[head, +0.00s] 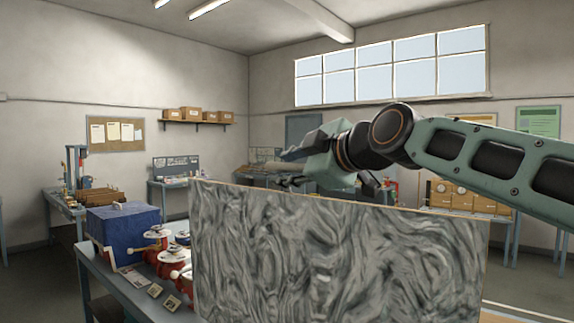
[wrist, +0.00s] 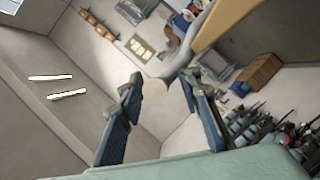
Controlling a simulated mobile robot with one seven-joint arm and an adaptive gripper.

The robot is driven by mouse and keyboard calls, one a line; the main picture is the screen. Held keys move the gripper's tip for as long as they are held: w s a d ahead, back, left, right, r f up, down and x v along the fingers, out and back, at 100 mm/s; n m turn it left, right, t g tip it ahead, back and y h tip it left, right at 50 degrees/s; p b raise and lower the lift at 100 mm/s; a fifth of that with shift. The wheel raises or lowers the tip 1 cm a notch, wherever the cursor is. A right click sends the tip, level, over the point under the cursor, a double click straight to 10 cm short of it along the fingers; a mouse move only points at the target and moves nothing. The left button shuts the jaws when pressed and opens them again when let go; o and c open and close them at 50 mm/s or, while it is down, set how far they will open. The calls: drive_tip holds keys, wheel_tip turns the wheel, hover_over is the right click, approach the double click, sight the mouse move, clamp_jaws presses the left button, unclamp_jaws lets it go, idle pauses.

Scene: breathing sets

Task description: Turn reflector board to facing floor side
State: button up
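The reflector board (head: 335,255), as I take it, is a large panel with a grey swirled surface and a thin tan top edge. It stands upright in the front of the head view and hides much of what is behind it. My gripper (head: 284,170) points left above the board's top edge; I cannot tell its depth relative to the board. In the wrist view my gripper (wrist: 161,85) has its two blue-padded fingers apart, with no board between them. A curved grey and tan shape (wrist: 215,30) lies beyond the fingertips; I cannot tell what it is.
A blue box (head: 122,228) and several red-and-white devices (head: 160,250) stand on a bench (head: 112,277) left of the board. Another bench (head: 62,207) stands by the left wall. Wooden boxes (head: 465,195) sit at the right. Open floor (head: 35,270) shows at the lower left.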

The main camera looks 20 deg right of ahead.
clamp_jaws()
idle(0.3)
